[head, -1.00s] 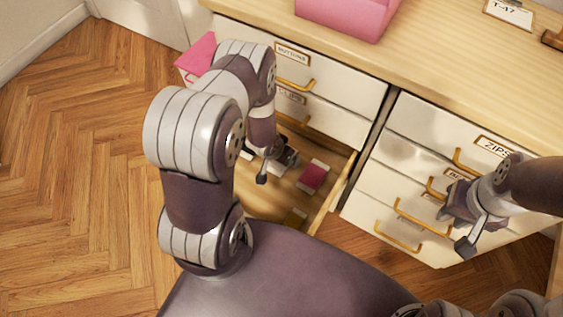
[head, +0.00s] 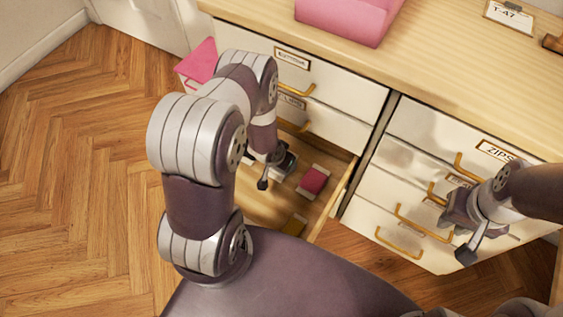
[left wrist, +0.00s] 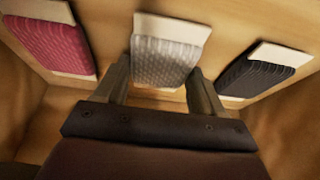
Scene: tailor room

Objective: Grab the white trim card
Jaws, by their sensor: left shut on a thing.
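The white trim card (left wrist: 168,50), a pale card wrapped in light grey-white trim, is in the middle of the left wrist view. It lies between the two fingers of my left gripper (left wrist: 160,84), which is shut on it, inside the open drawer. In the head view my left gripper (head: 276,172) reaches down into that drawer (head: 250,207), and the white card cannot be made out there. My right gripper (head: 466,232) hangs in front of the right-hand drawers; its jaw state is unclear.
A pink trim card (left wrist: 53,42) and a dark one (left wrist: 262,73) lie on either side of the white card. Closed drawers with yellow handles (head: 425,222) stand right. The wooden floor at left is clear.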

